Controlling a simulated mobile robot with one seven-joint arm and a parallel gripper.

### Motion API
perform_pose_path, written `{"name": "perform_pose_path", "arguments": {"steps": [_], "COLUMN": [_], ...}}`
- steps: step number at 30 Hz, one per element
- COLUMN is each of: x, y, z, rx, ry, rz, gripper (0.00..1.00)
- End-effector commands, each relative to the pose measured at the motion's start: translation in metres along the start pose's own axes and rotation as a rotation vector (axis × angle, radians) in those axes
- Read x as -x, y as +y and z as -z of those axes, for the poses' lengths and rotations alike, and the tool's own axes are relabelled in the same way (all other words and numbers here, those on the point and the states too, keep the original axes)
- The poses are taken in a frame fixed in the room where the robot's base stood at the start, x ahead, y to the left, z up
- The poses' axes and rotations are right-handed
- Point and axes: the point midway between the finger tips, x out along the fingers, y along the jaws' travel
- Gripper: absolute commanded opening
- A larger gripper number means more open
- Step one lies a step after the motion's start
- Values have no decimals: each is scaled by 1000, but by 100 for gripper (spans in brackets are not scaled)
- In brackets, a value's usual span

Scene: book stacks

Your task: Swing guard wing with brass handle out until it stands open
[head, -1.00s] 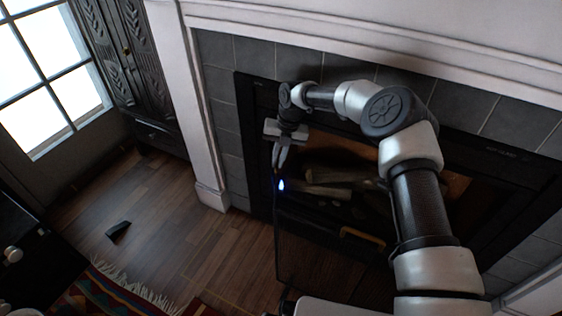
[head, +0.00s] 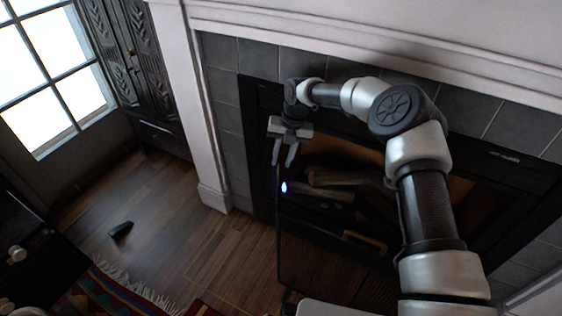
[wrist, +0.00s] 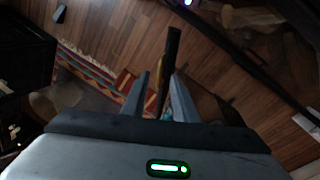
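The guard wing (head: 318,262) is a dark mesh panel with a thin black frame, standing out from the fireplace front. A brass handle (head: 365,241) shows low in front of the hearth in the head view; I cannot tell which wing it is on. My gripper (head: 284,165) is at the wing's upper left edge, with its fingers parted. In the wrist view, the wing's dark edge (wrist: 170,65) runs between the two fingers (wrist: 158,92), with a small yellowish piece beside it. The fingers appear apart from the edge, though contact is hard to judge.
Logs (head: 335,180) lie inside the fireplace. The white mantel post (head: 213,190) stands to the left. A small black object (head: 120,230) and a fringed patterned rug (head: 110,290) lie on the wood floor (head: 180,225).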

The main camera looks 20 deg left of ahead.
Motion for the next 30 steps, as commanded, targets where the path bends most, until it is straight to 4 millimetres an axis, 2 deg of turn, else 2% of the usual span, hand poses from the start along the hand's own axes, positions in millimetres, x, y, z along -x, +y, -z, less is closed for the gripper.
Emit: {"name": "perform_pose_path", "arguments": {"steps": [1, 6, 13, 18, 30], "x": [15, 52, 89, 99, 99], "y": [0, 1, 0, 0, 0], "z": [-1, 0, 0, 1, 1], "rx": [0, 1, 2, 2, 2], "ry": [-3, -2, -1, 2, 2], "rz": [0, 1, 1, 0, 1], "gripper": [26, 26, 26, 26, 26]}}
